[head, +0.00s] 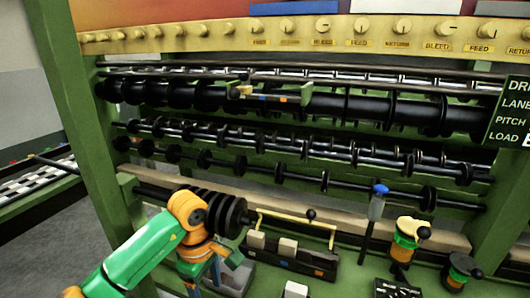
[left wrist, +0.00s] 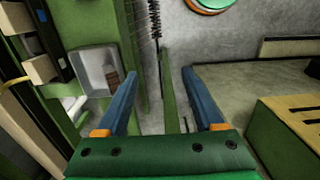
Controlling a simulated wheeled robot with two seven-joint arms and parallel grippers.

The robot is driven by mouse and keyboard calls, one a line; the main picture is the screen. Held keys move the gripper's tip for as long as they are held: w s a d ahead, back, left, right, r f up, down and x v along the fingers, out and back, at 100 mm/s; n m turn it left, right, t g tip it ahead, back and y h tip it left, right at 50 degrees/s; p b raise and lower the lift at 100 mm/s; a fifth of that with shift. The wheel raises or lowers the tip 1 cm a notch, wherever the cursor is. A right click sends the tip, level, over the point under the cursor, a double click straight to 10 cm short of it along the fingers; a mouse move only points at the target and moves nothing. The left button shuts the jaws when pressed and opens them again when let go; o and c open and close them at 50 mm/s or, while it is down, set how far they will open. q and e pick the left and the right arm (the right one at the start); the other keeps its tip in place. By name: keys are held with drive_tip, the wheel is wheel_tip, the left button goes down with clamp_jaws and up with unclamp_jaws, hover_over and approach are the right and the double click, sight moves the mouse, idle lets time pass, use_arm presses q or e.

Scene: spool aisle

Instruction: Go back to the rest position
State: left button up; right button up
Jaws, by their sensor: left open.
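My left arm comes in from the lower left in the head view. My left gripper (head: 215,272) points down in front of the green machine frame, beside a dark ribbed roller end. In the left wrist view its two blue fingers stand wide apart, and the gripper (left wrist: 160,90) is open and empty. Grey floor and a green bar show beyond the gap between the fingers. My right gripper is in neither view.
The machine frame (head: 93,150) holds rows of black rollers (head: 300,103). A grey bin (left wrist: 97,72) is left of the fingers.

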use_arm(q)
drive_tip(key=s+d+f+n+h, duration=0.1)
drive_tip(key=d+f+n+h, duration=0.1)
drive_tip(key=d+n+h, duration=0.55)
drive_tip(key=d+f+n+h, duration=0.3)
drive_tip(key=d+n+h, duration=0.35)
drive_tip(key=d, duration=0.25)
drive_tip(key=w+a+f+n+t+y, duration=0.2)
drive_tip(key=a+f+n+t, duration=0.3)
drive_tip(key=n, duration=0.6)
drive_tip(key=w+a+f+n+t+y, duration=0.2)
drive_tip(key=a+f+n+t, duration=0.2)
drive_tip(key=f+n+t, duration=0.45)
drive_tip(key=s+a+f+n+g+y, duration=0.3)
drive_tip(key=s+a+f+n+y, duration=0.35)
drive_tip(key=f+n, duration=0.45)
drive_tip(key=s+a+f+n+g+y, duration=0.1)
drive_tip(key=s+a+f+n+g, duration=0.1)
drive_tip(key=s, duration=0.8)
drive_tip(key=s+a+f+n+g+y, duration=0.1)
drive_tip(key=s+a+f+n+g, duration=0.2)
drive_tip(key=s, duration=0.7)
drive_tip(key=s+a+f+n+g+y, duration=0.2)
drive_tip(key=s+f+n, duration=0.4)
drive_tip(key=s, duration=0.4)
drive_tip(key=shift+a+f+g, duration=0.55)
drive_tip(key=shift+f+g, duration=0.15)
drive_tip(key=shift+g, duration=0.45)
